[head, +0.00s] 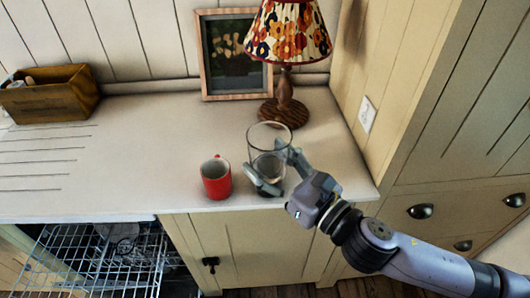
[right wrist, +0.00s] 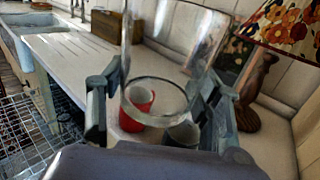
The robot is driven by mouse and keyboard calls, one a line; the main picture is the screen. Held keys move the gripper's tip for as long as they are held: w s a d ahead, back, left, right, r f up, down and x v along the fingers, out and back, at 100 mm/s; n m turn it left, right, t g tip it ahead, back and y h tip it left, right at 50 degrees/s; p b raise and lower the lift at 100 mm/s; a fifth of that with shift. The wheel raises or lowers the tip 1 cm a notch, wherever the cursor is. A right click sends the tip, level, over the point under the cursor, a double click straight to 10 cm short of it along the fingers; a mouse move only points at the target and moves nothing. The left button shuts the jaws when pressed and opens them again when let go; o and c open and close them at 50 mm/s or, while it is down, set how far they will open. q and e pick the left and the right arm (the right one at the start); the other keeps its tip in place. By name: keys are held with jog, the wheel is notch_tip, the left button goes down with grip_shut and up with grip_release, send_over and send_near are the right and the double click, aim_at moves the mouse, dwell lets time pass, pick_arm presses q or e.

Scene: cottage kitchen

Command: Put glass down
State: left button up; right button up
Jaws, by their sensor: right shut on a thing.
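A clear drinking glass (head: 268,138) is upright at the front right of the pale countertop (head: 140,155). My right gripper (head: 277,169) is shut around its lower part, one finger on each side. In the right wrist view the glass (right wrist: 158,60) rises between the fingers of my right gripper (right wrist: 155,98). My left gripper is not in view.
A lamp with a floral shade (head: 288,35) and a framed picture (head: 237,55) stand behind the glass. A wooden box (head: 48,97) is at the far left. An open wire dishwasher rack (head: 95,265) is below. The counter's left middle is clear.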

jog(key=f+n+g+y, duration=0.1)
jog(key=g, duration=0.1)
jog(key=d+f+n+g+y, duration=0.1)
jog(key=n+g+y, duration=0.1)
jog(key=f+n+g+y, duration=0.1)
jog(key=n+g, duration=0.1)
jog(key=shift+s+d+y, duration=0.25)
jog(key=shift+s+y, duration=0.1)
jog(key=shift+y, duration=0.05)
jog(key=shift+s+d+f+n+g+y, duration=0.15)
jog(key=shift+f+n+g+y, duration=0.15)
jog(key=shift+n+g, duration=0.6)
jog(key=shift+s+d+f+n+g+y, duration=0.1)
jog(key=shift+d+f+n+g+y, duration=0.25)
jog(key=shift+g, duration=1)
jog(key=shift+s+f+n+g+y, duration=0.15)
jog(key=shift+f+n+g, duration=0.3)
jog(key=shift+n+g, duration=0.5)
jog(key=w+d+f+m+t+h, duration=0.1)
jog(key=d+f+m+t+h, duration=0.1)
jog(key=d+m+t+h, duration=1.35)
jog(key=s+a+f+m+t+h, duration=0.1)
jog(key=s+f+m+h, duration=0.1)
jog(key=s, duration=0.6)
jog(key=shift+a+f+h, duration=0.2)
jog(key=shift+f+h, duration=0.3)
jog(key=shift+h, duration=0.05)
